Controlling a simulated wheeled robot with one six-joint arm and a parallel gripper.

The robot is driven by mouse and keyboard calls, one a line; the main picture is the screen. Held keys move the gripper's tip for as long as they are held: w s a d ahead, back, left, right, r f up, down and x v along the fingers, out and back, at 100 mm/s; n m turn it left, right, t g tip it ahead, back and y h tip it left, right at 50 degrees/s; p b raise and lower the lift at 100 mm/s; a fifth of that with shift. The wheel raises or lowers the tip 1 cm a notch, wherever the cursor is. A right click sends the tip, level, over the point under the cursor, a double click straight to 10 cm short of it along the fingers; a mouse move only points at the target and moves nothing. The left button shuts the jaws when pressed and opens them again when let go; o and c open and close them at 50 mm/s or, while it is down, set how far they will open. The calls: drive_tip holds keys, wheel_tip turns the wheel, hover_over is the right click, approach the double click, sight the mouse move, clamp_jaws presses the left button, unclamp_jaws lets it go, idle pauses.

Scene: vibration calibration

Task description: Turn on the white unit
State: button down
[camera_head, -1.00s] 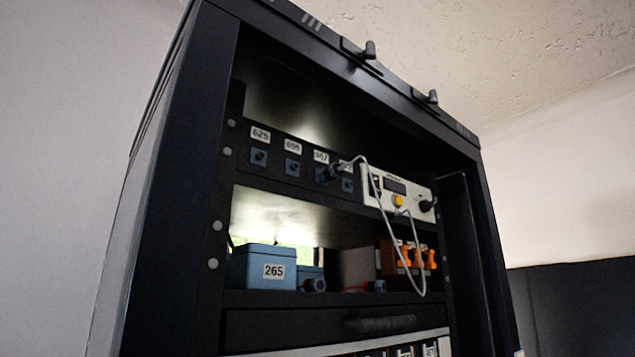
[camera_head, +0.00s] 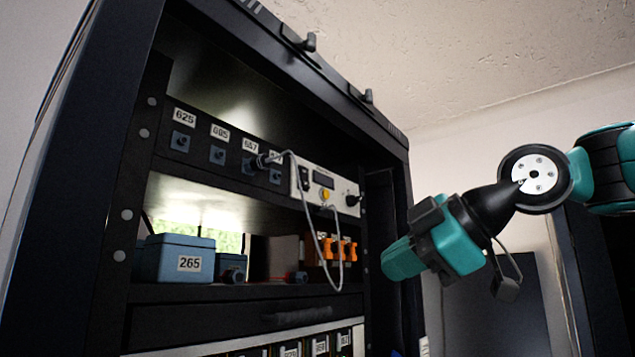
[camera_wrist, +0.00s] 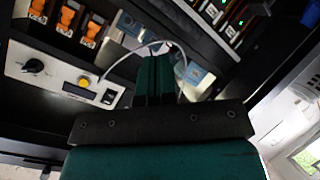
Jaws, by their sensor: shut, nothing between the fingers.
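The white unit (camera_head: 339,191) is mounted in the upper right of the black rack's shelf row. It has a dark display, a yellow button (camera_head: 325,195), a black knob (camera_head: 352,200) and a dark switch-like part at its left end. My gripper (camera_head: 392,262) is right of the rack, apart from the unit. It is shut and empty; its fingers (camera_wrist: 155,75) show in the wrist view.
A row of numbered sockets (camera_head: 217,155) lies left of the unit, one with a plug in it. Below stand a blue box (camera_head: 180,258) marked 265 and orange connectors (camera_head: 337,249). The cable (camera_head: 318,240) hangs in a loop before the shelf. The rack's right post (camera_head: 385,225) is near my gripper.

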sight(307, 185)
wheel_tip(307, 185, up, 15)
drive_tip(key=n+t+y, duration=0.1)
drive_tip(key=n+y, duration=0.1)
drive_tip(key=n, duration=0.6)
drive_tip(key=shift+s+d+r+t+y+p, duration=0.15)
drive_tip(key=shift+s+d+t+y+p, duration=0.15)
drive_tip(key=shift+s+d+t+y, duration=0.15)
drive_tip(key=shift+a, duration=0.1)
drive_tip(key=p+x, duration=0.5)
drive_tip(key=x, duration=0.7)
drive_tip(key=shift+w+a+r, duration=0.1)
drive_tip(key=shift+a, duration=0.1)
drive_tip(key=shift+w+a+f+p, duration=0.2)
drive_tip(key=shift+w+a+p, duration=0.2)
drive_tip(key=shift+a, duration=0.05)
drive_tip(key=shift+w+a+f, duration=0.1)
